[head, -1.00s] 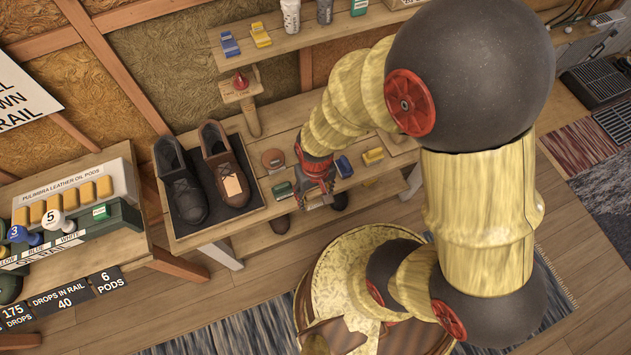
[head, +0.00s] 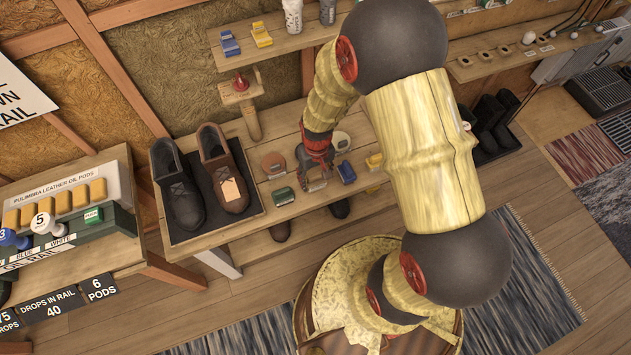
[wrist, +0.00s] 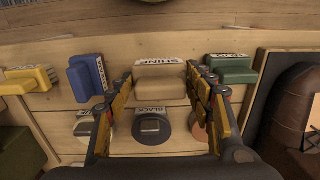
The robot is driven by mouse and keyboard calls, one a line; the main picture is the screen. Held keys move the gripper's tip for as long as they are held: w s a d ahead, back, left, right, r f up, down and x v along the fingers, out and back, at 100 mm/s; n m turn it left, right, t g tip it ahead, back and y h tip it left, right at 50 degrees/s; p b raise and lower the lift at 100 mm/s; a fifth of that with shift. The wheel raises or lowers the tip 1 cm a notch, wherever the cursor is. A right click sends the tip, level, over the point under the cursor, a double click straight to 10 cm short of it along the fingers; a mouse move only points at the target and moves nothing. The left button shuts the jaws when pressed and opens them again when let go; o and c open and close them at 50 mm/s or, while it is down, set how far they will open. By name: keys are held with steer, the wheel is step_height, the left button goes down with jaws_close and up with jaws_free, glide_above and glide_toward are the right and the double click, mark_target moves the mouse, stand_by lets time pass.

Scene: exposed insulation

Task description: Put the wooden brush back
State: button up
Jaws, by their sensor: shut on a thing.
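The wooden brush (wrist: 160,88), a tan block with a label reading SHINE, is between the two fingers of my gripper (wrist: 160,80) in the wrist view. My gripper (head: 316,182) is shut on it, low over the bench, between a green brush (head: 283,196) and a blue brush (head: 346,172). In the head view the gripper mostly hides the wooden brush. I cannot tell whether its underside touches the bench.
A yellow brush (head: 374,162) lies right of the blue one. Round tins, one labelled BLACK (wrist: 152,128), sit behind the brushes.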

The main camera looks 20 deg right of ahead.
mark_target(315, 181)
steer(key=shift+w+d+f+b, duration=0.15)
steer(key=shift+f+b, duration=0.1)
steer(key=shift+f, duration=0.4)
steer(key=shift+w+a+f+b, duration=0.1)
steer(key=shift+f+b, duration=0.15)
steer(key=shift+f, duration=0.45)
steer(key=shift+w+d+f+b, duration=0.15)
steer(key=shift+f+b, duration=0.1)
steer(key=shift+f, duration=0.4)
steer(key=shift+a, duration=0.1)
steer(key=shift+f, duration=0.2)
steer(key=o, duration=1.2)
steer(key=shift+r, duration=0.15)
